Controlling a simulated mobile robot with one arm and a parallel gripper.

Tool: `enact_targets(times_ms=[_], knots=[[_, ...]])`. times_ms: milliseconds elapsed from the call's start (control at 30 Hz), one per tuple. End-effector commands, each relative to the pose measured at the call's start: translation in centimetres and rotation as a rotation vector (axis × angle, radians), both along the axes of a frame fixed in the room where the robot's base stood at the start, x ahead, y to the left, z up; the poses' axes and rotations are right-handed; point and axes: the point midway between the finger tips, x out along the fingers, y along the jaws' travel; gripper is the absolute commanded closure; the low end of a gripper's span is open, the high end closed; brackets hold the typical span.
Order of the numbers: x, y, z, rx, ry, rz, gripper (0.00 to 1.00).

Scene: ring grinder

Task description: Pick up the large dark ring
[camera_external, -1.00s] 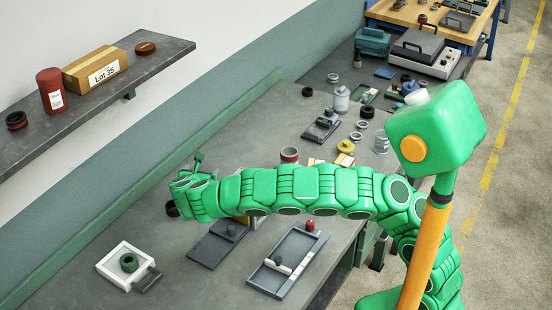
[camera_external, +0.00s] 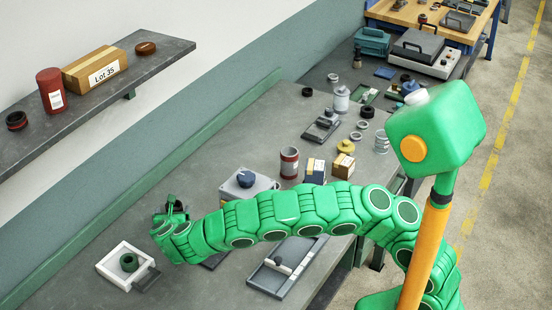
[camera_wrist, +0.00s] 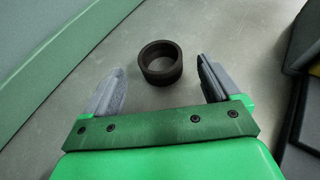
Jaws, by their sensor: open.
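A large dark ring (camera_wrist: 161,64) lies flat on the grey bench in the wrist view, its hole facing up. My gripper (camera_wrist: 160,72) is open, with one finger on each side of the ring and clear space between each finger and the ring. The fingers are empty. In the external view my gripper (camera_external: 170,214) is low over the left part of the bench, and the ring is hidden there or too small to tell from the fingers.
A grey tray (camera_external: 270,281) lies under the arm's right. Other dark rings (camera_external: 367,112) lie farther back.

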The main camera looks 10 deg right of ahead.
Motion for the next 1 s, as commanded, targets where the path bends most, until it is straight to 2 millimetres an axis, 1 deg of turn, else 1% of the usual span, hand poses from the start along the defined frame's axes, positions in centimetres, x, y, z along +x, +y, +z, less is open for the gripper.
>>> enact_targets(times_ms=[33, 100, 233, 333, 533, 567, 900, 967, 1000], knots=[[0.7, -0.1, -0.5, 0.000, 0.003, -0.002, 0.10], [1.5, -0.2, -0.8, -0.001, 0.002, -0.001, 0.10], [2.6, -0.3, -1.1, -0.002, 0.001, -0.001, 0.10], [2.9, -0.4, -1.2, -0.001, 0.000, -0.002, 0.10], [2.9, -0.4, -1.2, -0.001, 0.000, -0.001, 0.10], [2.9, -0.4, -1.2, -0.001, 0.000, -0.001, 0.13], [2.9, -0.4, -1.2, -0.001, 0.000, -0.001, 0.65], [2.9, -0.4, -1.2, -0.001, 0.000, -0.001, 0.74], [2.9, -0.4, -1.2, -0.001, 0.000, -0.001, 0.77]])
